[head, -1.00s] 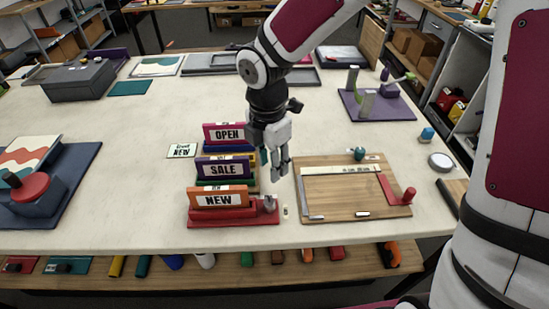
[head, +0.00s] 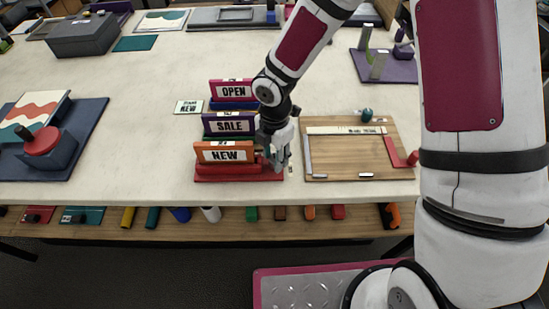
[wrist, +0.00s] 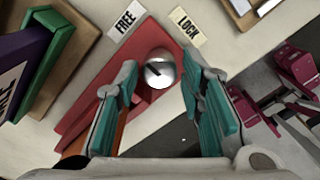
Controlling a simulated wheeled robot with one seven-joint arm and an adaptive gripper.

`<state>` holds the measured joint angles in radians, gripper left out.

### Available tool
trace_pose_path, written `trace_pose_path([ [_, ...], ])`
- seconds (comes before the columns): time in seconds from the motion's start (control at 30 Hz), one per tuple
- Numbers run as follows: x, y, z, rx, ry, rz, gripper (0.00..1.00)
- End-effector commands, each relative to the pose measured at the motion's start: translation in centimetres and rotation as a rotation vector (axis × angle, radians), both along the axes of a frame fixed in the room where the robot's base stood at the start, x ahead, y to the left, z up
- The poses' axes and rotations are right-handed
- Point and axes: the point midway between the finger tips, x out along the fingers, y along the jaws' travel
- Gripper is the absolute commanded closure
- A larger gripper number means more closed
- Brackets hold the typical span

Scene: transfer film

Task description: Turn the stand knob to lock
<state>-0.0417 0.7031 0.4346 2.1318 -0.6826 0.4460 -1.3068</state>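The silver round knob (wrist: 160,72) with a dark mark sits at the end of the red stand (wrist: 88,122) in the wrist view. Paper labels FREE (wrist: 126,21) and LOCK (wrist: 188,28) lie beyond it, FREE to the left and LOCK to the right. The mark is small and does not point clearly at LOCK. My gripper (wrist: 159,80) is open, its teal-padded fingers on either side of the knob, with gaps visible.
A wooden board (head: 350,155) with a red-handled piece lies just right of my gripper. The table's front edge is close. Open tabletop lies left of the signs.

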Motion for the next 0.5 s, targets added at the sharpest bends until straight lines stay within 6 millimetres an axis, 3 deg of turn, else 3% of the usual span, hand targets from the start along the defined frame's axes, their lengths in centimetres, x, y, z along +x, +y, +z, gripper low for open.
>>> trace_pose_path([
  [0.2, 0.0, 0.0, -1.4, 0.0, 0.0, 0.001, 0.64],
  [0.47, 0.0, 0.0, -1.5, 0.0, -0.001, 0.0, 0.64],
  [0.5, 0.0, 0.0, -1.5, 0.0, -0.001, 0.0, 0.69],
])
